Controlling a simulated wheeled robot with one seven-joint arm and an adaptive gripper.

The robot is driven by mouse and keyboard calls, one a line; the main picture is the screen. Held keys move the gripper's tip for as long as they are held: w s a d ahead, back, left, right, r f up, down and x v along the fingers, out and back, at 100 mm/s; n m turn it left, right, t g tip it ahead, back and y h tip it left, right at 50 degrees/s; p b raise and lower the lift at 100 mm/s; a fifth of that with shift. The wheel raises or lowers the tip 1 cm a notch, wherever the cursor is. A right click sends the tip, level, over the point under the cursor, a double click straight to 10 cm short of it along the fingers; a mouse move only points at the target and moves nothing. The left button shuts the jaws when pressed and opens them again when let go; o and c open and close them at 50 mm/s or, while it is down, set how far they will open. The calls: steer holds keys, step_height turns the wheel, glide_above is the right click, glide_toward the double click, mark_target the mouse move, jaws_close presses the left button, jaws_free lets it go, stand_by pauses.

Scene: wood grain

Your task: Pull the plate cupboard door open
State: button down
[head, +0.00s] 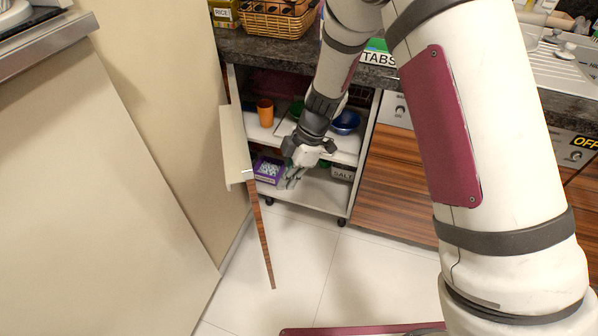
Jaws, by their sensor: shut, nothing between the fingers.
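The cupboard door (235,150) stands swung out at the left of the open cupboard (347,190). Its pale face and a narrow wood-grain strip show. My gripper (288,181) is in front of the cupboard opening, to the right of the door, with its fingers pointing down and left. It is shut with nothing in it, and a gap shows between it and the door. An orange cup (265,112) and a blue bowl (345,122) stand on the upper shelf. My arm hides part of the shelves.
A purple box (267,169) and a salt box (342,173) are low in the cupboard. A wicker basket (278,18) stands on the dark counter (250,46). A beige wall and cabinet side are close at left. The tiled floor (300,260) before the cupboard is clear.

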steer(key=shift+s+a, duration=0.2)
steer(key=shift+a, duration=0.3)
